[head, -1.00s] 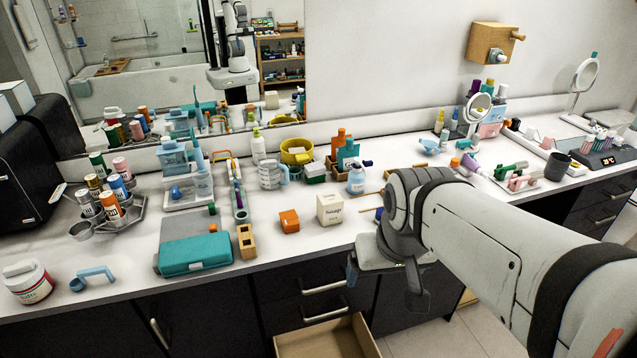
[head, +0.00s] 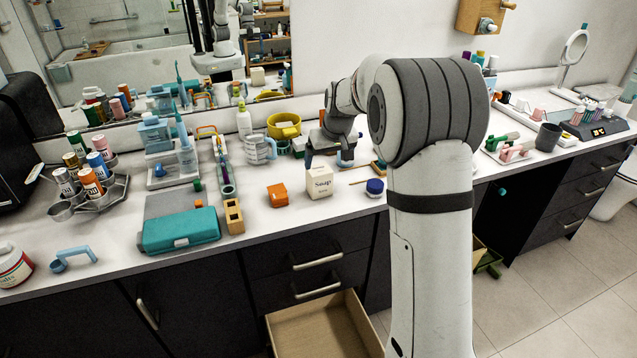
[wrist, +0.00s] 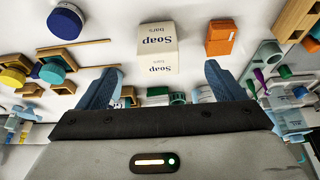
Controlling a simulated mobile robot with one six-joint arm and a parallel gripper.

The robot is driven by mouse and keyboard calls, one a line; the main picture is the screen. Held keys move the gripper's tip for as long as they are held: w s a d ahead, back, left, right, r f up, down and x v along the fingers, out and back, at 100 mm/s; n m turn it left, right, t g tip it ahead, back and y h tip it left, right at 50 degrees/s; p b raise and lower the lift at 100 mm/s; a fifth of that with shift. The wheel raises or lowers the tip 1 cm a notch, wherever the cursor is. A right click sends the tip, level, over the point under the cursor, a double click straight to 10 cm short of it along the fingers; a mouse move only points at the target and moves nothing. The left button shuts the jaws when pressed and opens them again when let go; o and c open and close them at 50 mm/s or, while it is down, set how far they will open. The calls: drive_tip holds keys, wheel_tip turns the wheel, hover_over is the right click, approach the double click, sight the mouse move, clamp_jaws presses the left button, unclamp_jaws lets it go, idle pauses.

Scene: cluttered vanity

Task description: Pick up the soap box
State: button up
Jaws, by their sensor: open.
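The soap box (head: 319,181) is a small cream carton with the word "Soap" on it. It stands upright on the white counter near the front edge, above the open drawer. In the wrist view the soap box (wrist: 157,48) appears upside down, between and beyond my fingertips. My gripper (head: 326,158) is just behind and above the box in the head view, partly hidden by my arm. In the wrist view my gripper (wrist: 163,78) has its two blue fingers spread wide with nothing between them touching.
An orange box (head: 277,195) stands left of the soap box. A blue-lidded jar (head: 374,187) is to its right with thin sticks nearby. A yellow bowl (head: 284,126) and clear mug (head: 259,149) are behind. A wooden drawer (head: 325,330) is open below.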

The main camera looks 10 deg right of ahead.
sight(320, 170)
drive_tip(key=w+f, duration=0.5)
drive_tip(key=shift+w, duration=0.2)
drive_tip(key=x, duration=0.2)
drive_tip(key=p+x, duration=0.1)
drive_tip(key=x, duration=0.4)
drive_tip(key=shift+w+a+f, duration=0.2)
drive_tip(key=shift+w+a, duration=0.05)
drive_tip(key=shift+a, duration=0.15)
drive_tip(key=c, duration=1.2)
